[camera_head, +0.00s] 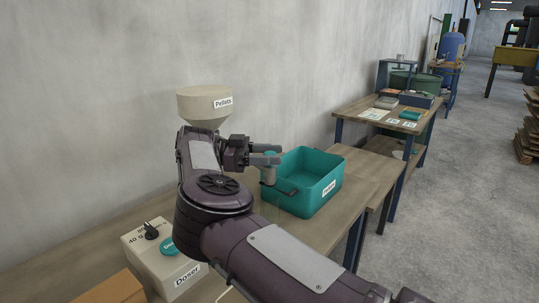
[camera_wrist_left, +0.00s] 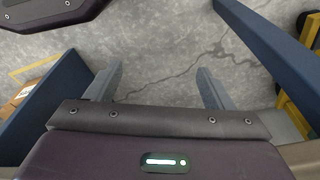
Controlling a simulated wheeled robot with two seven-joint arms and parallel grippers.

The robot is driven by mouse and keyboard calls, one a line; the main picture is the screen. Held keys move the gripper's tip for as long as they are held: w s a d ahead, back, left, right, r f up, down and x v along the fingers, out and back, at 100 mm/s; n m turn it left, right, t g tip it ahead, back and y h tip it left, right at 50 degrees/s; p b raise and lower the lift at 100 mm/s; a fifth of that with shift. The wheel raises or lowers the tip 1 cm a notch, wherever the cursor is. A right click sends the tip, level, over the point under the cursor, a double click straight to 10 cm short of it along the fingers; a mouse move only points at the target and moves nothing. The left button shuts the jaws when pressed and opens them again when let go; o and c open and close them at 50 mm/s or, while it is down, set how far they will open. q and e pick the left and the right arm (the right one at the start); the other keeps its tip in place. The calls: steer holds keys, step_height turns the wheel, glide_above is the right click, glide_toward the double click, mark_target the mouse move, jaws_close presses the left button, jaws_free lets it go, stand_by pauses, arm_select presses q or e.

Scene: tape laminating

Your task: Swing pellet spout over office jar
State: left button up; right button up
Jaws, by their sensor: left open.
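The cream pellet hopper (camera_head: 204,104), labelled "Pellets", stands by the wall in the head view. My right arm hides its lower part. A grey, spout-like piece (camera_head: 268,174) hangs just below my right gripper (camera_head: 268,154); I cannot tell whether the jaws hold it or only stand beside it. The cream doser box (camera_head: 165,262), labelled "Doser", has a black knob and a teal button. I cannot make out the office jar; my right arm covers much of the bench there. My left gripper (camera_wrist_left: 158,82) is open and empty above bare concrete in the left wrist view.
A teal bin (camera_head: 318,187) stands on the wooden bench just right of my right gripper. An orange-brown box (camera_head: 112,290) is at the bottom left. A farther table (camera_head: 350,126) holds papers and boxes.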

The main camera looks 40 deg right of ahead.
arm_select(q)
steer(key=shift+s, duration=0.25)
arm_select(e)
steer(key=shift+r, duration=0.1)
arm_select(q)
steer(key=s+a+f+p, duration=0.2)
steer(key=s+f, duration=0.1)
steer(key=f, duration=0.3)
steer(key=shift+p, duration=0.3)
arm_select(e)
step_height(320, 180, up, 20)
arm_select(q)
steer(key=shift+s+a+f, duration=0.1)
steer(key=shift+s, duration=0.05)
